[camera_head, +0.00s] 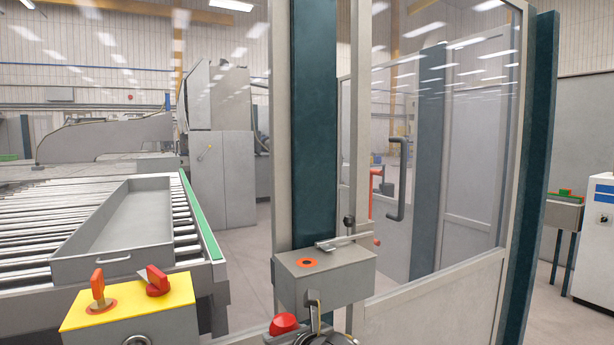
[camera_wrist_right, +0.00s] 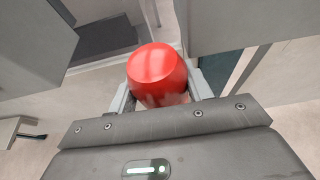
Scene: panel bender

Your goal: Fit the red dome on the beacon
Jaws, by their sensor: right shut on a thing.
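The red dome (camera_head: 283,324) is at the bottom of the head view, below and in front of a grey box. It also fills the middle of the right wrist view (camera_wrist_right: 157,72). My right gripper (camera_wrist_right: 160,95) is shut on it, one finger on each side, with its rounded red end pointing away from the palm. In the head view, only part of this gripper shows, at the bottom edge. An orange ring with a dark centre (camera_head: 307,263), which looks like the beacon's seat, lies bare on top of the grey box (camera_head: 325,280). The dome is apart from it. My left gripper is out of view.
The box is in front of a dark post (camera_head: 314,130), with a rod and black knob (camera_head: 348,225) on its right. A yellow panel (camera_head: 127,302) with a red knob and an orange key is at lower left. A roller conveyor carries a grey tray (camera_head: 70,271).

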